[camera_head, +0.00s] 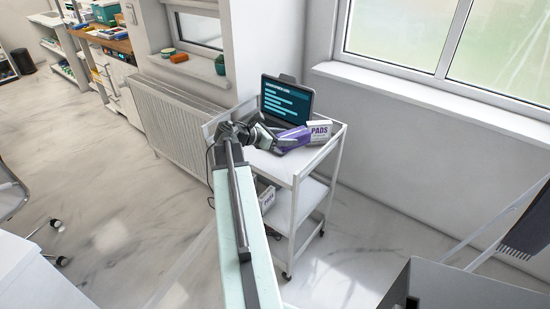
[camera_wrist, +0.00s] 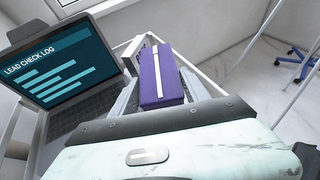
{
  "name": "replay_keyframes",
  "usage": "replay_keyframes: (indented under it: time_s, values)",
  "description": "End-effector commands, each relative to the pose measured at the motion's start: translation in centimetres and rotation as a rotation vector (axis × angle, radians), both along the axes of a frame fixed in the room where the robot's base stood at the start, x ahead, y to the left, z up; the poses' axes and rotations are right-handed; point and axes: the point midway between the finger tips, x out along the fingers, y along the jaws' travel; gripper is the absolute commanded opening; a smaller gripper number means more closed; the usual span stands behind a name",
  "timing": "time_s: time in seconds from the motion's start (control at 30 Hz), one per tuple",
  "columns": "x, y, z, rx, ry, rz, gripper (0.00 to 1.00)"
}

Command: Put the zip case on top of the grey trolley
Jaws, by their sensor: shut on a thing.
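The zip case (camera_head: 292,138) is a purple block with a pale zip strip along its top. It shows in the wrist view (camera_wrist: 161,78) between my two fingers. My gripper (camera_head: 276,137) is shut on it, with the case pointing away from me. The grey trolley (camera_head: 283,168) looks pale grey to white and stands against the wall below the window. The case is over the trolley's top, in front of the laptop. I cannot tell whether its underside touches the surface. My gripper hides its near end in the head view.
An open laptop (camera_head: 287,100) stands at the back of the trolley top. A white and purple PADS box (camera_head: 320,131) sits close to the case's far end. A raised rail (camera_head: 325,152) edges the right side. A bare strip of top shows at the front.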

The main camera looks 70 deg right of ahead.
Motion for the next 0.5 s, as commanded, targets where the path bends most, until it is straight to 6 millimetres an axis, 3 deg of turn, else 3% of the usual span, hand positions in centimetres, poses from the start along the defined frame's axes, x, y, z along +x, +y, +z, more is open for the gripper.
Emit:
replay_keyframes:
  time_s: [0.03,0.27,0.5]
  values:
    - [-0.3,-0.4,-1.0,-0.001,0.000,-0.001,0.11]
    - [-0.6,-0.6,-1.3,-0.001,0.000,-0.002,0.11]
    - [-0.6,-0.6,-6.3,-0.001,0.000,-0.002,0.11]
